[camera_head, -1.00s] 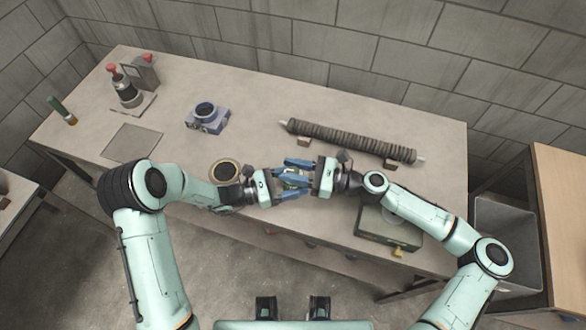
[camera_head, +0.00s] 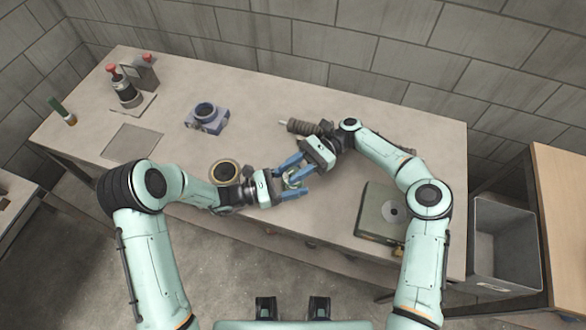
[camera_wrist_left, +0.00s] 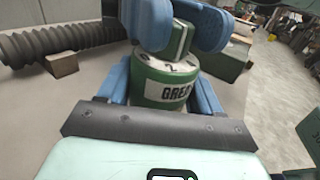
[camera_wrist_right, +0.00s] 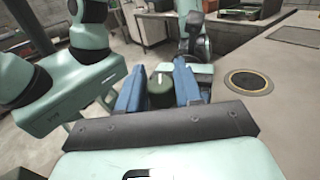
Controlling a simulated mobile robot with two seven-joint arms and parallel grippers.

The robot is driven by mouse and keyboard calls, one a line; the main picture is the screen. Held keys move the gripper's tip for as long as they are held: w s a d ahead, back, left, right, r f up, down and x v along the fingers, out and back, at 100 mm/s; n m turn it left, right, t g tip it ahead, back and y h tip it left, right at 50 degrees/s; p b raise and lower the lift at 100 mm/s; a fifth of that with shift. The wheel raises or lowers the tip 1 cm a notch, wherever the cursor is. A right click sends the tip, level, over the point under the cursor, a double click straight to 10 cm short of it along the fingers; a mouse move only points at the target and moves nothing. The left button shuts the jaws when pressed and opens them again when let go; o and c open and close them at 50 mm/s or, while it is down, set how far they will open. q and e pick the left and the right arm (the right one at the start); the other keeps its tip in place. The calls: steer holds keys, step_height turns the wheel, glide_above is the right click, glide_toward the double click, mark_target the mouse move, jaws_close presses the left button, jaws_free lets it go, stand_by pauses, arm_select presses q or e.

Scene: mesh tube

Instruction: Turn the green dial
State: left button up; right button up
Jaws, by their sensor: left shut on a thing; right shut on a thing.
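The green dial (camera_wrist_left: 165,78) is a green cylinder with a white label that reads "GREE", partly hidden, and a green knob (camera_wrist_left: 178,42) with a white line on top. My left gripper (camera_head: 289,184) is shut on the dial's body, with a blue finger on either side. My right gripper (camera_head: 303,168) comes in from the upper right and is shut on the knob; its blue fingers flank the knob in the left wrist view (camera_wrist_left: 180,28). The green dial shows small between the fingers in the head view (camera_head: 294,181) and in the right wrist view (camera_wrist_right: 160,91).
The dial is held near the table's (camera_head: 255,135) front edge. A round black disc with a tan ring (camera_head: 224,172) lies just left. A ribbed tube (camera_head: 301,126) lies behind my right arm. A green box (camera_head: 374,213) stands at right, a blue-grey fixture (camera_head: 207,119) at back left.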

mark_target(293, 171)
steer(key=shift+f+n+g+h, duration=0.2)
steer(key=shift+n+g+h, duration=0.5)
steer(key=shift+g, duration=0.2)
steer(key=o, duration=1)
steer(key=shift+c, duration=0.2)
steer(key=shift+r, duration=0.1)
steer(key=shift+r, duration=0.1)
step_height(293, 171, up, 10)
steer(key=shift+f, duration=0.1)
steer(key=shift+o, duration=0.2)
